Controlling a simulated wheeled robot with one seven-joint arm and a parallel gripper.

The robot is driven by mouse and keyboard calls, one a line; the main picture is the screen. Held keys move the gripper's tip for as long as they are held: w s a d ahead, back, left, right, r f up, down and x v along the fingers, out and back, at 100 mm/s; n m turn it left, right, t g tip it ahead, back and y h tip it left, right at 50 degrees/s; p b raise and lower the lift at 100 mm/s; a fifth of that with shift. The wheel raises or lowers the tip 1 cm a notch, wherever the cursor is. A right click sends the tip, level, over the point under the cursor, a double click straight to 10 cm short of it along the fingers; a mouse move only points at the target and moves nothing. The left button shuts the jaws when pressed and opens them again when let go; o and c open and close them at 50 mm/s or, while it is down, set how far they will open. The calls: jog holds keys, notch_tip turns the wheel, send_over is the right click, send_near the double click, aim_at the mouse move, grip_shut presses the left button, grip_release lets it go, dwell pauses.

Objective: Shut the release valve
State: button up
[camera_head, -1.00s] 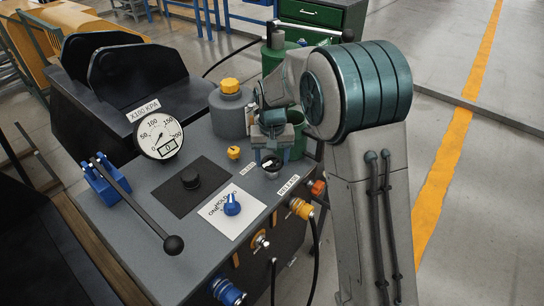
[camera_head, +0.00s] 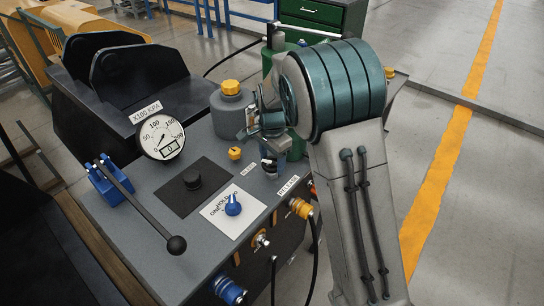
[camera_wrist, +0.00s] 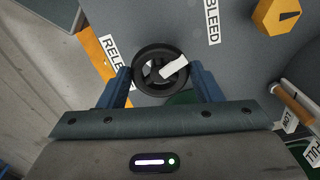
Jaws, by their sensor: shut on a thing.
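The release valve is a black spoked handwheel with a white mark (camera_wrist: 139,76), in the middle of the wrist view beside the partly covered RELEASE label (camera_wrist: 113,50). The same label (camera_head: 288,185) shows in the head view. My gripper (camera_wrist: 161,72) has its two blue fingers on opposite sides of the wheel rim and is shut on it. In the head view my gripper (camera_head: 271,153) is low over the far right part of the panel, and it mostly hides the wheel. The wheel's stem is out of sight.
A yellow knob (camera_head: 235,153) and a grey bottle with a yellow cap (camera_head: 232,108) stand close left of my gripper. A green cylinder (camera_head: 299,145) is close behind it. A gauge (camera_head: 161,136), blue knob (camera_head: 233,208) and long black lever (camera_head: 140,208) are farther left.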

aim_at(272, 162)
jog(key=shift+m+p, duration=0.75)
jog(key=shift+m, duration=1.45)
jog(key=o, duration=1)
notch_tip(272, 162, up, 14)
jog(key=shift+f, duration=0.1)
